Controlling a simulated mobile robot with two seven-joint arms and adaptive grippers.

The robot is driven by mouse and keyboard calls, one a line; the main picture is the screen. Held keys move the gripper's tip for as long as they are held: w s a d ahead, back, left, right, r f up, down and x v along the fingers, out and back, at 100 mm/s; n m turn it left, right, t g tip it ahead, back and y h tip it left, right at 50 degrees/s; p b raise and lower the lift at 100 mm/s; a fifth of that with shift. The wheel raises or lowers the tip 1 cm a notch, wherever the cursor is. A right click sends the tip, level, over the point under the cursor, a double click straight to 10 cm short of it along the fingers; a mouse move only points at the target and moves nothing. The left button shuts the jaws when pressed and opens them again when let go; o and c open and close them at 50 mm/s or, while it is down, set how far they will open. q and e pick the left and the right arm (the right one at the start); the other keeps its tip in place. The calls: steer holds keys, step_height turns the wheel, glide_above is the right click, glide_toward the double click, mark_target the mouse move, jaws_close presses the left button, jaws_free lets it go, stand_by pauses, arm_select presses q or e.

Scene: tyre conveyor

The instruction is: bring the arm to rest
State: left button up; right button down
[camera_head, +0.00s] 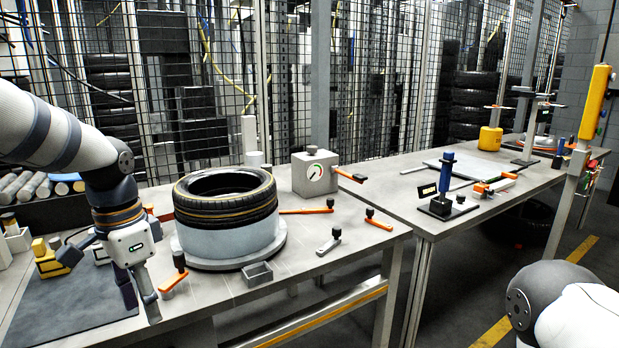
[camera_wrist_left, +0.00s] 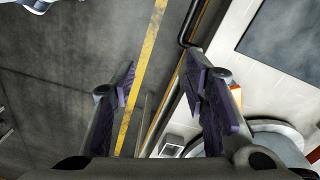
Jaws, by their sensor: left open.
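My left gripper (camera_head: 141,297) hangs pointing down over the front of the near table (camera_head: 222,322), between the dark mat and the tyre stand. It is open and empty; in the left wrist view its two fingers (camera_wrist_left: 165,95) are wide apart, with the floor and the table edge below them. My right arm shows only as a white and dark link at the lower right of the head view; its gripper is out of the picture.
A tyre (camera_head: 225,205) lies on a round grey stand (camera_head: 228,240). Orange-handled tools (camera_head: 175,275), a small grey box (camera_head: 257,274) and a gauge block (camera_head: 315,172) stand around it. A dark mat (camera_head: 70,308) lies at left. A second table (camera_head: 420,205) stands at right.

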arm_select(q)
steer(key=s+d+f+n+g, duration=0.15)
steer(key=s+f, duration=0.25)
steer(key=f, duration=0.7)
steer(key=s+d+f+n, duration=0.1)
steer(key=s+d+f, duration=0.25)
steer(key=f, duration=0.65)
steer(key=s+f+n, duration=0.2)
steer(key=s+f, duration=0.2)
steer(key=s, duration=0.9)
steer(key=s+a+f+n, duration=0.1)
steer(key=s+f+n, duration=0.2)
steer(key=s, duration=1.1)
steer(key=shift+s+f+n, duration=0.3)
steer(key=shift+f+n, duration=0.05)
steer(key=shift+f, duration=0.2)
arm_select(e)
steer(key=shift+w+f, duration=0.15)
steer(key=shift+w, duration=0.85)
arm_select(q)
steer(key=shift+a+g, duration=0.1)
steer(key=shift+g, duration=0.15)
